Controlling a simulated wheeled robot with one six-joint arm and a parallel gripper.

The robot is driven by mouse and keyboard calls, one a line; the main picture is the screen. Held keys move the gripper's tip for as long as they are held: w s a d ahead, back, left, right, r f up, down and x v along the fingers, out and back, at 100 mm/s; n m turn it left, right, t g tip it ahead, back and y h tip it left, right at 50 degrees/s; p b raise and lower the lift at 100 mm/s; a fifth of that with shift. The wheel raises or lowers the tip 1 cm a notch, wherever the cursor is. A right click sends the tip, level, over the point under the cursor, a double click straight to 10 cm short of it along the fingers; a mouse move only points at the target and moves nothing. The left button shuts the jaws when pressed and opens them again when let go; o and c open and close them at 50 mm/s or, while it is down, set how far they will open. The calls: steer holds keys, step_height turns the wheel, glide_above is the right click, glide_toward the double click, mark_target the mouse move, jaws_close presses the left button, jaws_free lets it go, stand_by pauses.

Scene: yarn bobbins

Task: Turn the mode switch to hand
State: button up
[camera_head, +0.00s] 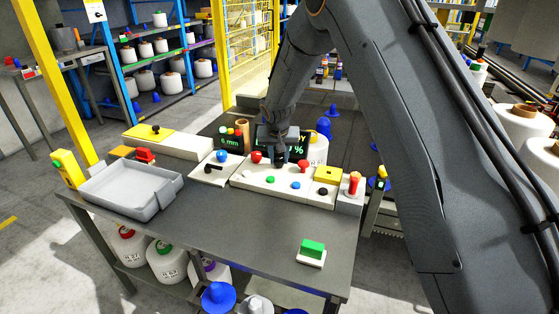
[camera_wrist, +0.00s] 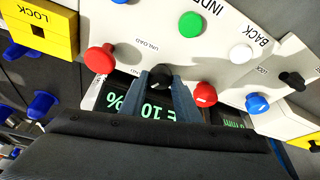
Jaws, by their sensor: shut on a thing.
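A black knob (camera_wrist: 162,77) stands on the white control panel (camera_wrist: 150,35), with the word UNLOAD printed near it. It may be the mode switch; I cannot make out a "hand" mark. In the wrist view my gripper (camera_wrist: 163,86) is shut on this knob, one finger on each side. In the head view my gripper (camera_head: 279,163) reaches down to the rear edge of the panel (camera_head: 262,184) and hides the knob. The knob's pointing direction is not clear.
Close by my fingers are a red button (camera_wrist: 204,95) and a red mushroom button (camera_wrist: 100,58). A green button (camera_wrist: 191,24) lies in front. A smaller box (camera_wrist: 290,112) carries a black lever (camera_wrist: 291,79). A grey tray (camera_head: 128,207) sits left; the front table is mostly clear.

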steer(key=shift+w+a+m+h+b, duration=0.1)
steer(key=shift+m+h+b, duration=0.5)
steer(key=shift+m+b, duration=1.1)
steer(key=shift+r+b, duration=0.1)
steer(key=shift+b, duration=0.25)
steer(key=o, duration=1)
steer(key=shift+b+v, duration=0.45)
steer(key=shift+v, duration=3.4)
steer(key=shift+r, duration=0.1)
